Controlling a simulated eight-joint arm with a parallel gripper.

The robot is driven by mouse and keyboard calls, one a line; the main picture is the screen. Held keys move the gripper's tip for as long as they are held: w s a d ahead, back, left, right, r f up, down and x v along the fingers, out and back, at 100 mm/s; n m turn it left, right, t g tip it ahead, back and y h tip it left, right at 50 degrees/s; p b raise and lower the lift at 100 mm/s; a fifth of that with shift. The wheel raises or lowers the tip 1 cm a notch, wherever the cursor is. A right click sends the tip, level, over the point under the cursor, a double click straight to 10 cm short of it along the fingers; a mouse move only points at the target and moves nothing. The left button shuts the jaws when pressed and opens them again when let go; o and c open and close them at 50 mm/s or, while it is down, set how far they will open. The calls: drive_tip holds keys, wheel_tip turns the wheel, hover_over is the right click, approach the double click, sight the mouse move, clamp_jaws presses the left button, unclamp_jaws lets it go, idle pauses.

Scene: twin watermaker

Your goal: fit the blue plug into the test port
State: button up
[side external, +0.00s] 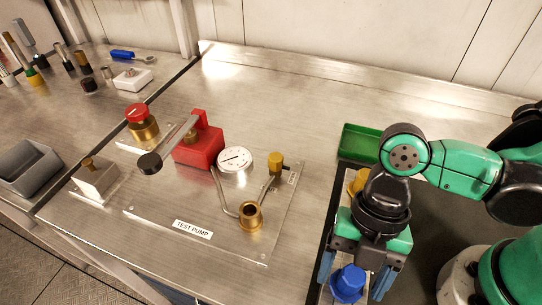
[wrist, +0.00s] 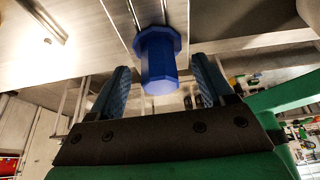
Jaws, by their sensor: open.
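The blue plug (side external: 348,283) is at the bottom of the side view, on a narrow strip at the right of the bench. In the wrist view the plug (wrist: 160,62) has a wide faceted collar and a narrower round end. My gripper (side external: 354,285) is open, with one finger on each side of the plug. In the wrist view my gripper (wrist: 160,75) shows gaps between the plug and both fingers. A brass fitting with an open top (side external: 251,216), apparently the test port, stands on the test pump plate to the left of my gripper.
The test pump plate holds a red block (side external: 200,140) with a lever, a round gauge (side external: 235,160) and a bent pipe. A yellow part (side external: 358,182) is partly hidden behind my arm. A green tray (side external: 360,143) lies behind. Bench between plate and strip is clear.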

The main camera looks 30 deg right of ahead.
sight(355, 275)
drive_tip(key=shift+f, duration=0.15)
clamp_jaws()
drive_tip(key=shift+r, duration=0.2)
idle(0.3)
wheel_tip(355, 275, up, 20)
drive_tip(key=shift+f, duration=0.15)
idle(0.6)
